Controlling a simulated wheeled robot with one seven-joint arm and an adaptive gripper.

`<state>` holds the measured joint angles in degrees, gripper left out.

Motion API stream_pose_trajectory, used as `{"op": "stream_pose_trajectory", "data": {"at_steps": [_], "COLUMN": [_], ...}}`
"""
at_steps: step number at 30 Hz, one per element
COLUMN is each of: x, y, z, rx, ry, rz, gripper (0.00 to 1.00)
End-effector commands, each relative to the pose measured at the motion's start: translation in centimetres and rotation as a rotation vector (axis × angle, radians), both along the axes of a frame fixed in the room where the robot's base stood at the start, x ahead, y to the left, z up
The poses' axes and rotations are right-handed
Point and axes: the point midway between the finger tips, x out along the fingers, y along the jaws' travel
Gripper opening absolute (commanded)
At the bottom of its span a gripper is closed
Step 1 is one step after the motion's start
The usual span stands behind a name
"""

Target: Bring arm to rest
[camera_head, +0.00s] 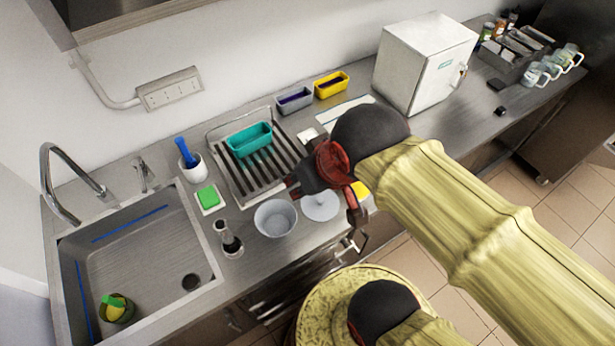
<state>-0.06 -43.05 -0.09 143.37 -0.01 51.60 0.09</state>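My arm, in a yellow sleeve with black joints and a red ring, reaches in from the right in the head view, over the counter (150,172). My gripper (357,238) appears as a small dark shape with red parts, beyond the counter's front edge and just right of a round white lid (320,206). It seems to point down and I see nothing held in it. Its fingers are too small and partly covered to tell open from shut.
Near the arm are a grey bowl (275,218), a drain rack (223,181) with a teal tub (249,139), and a white box (425,65). A sink (135,262) lies left. Tiled floor (510,190) is open on the right.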

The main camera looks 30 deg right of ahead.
Motion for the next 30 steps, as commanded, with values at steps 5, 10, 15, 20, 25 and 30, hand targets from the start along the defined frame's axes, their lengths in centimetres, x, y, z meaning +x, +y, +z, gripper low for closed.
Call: {"op": "stream_pose_trajectory", "data": {"at_steps": [5,10,15,20,25,30], "x": [0.0,0.1,0.1,0.0,0.1,0.1], "y": [0.0,0.0,0.0,0.0,0.0,0.0], "z": [-0.2,-2.2,-5.9,-8.5,-8.6,-8.4], "rx": [0.0,0.0,-0.001,-0.001,-0.001,0.0], "ry": [0.0,0.0,0.001,0.001,0.0,0.0], "rz": [0.0,0.0,0.0,0.0,0.0,0.001], "gripper": [0.34,0.34,0.34,0.34,0.34,0.3]}}
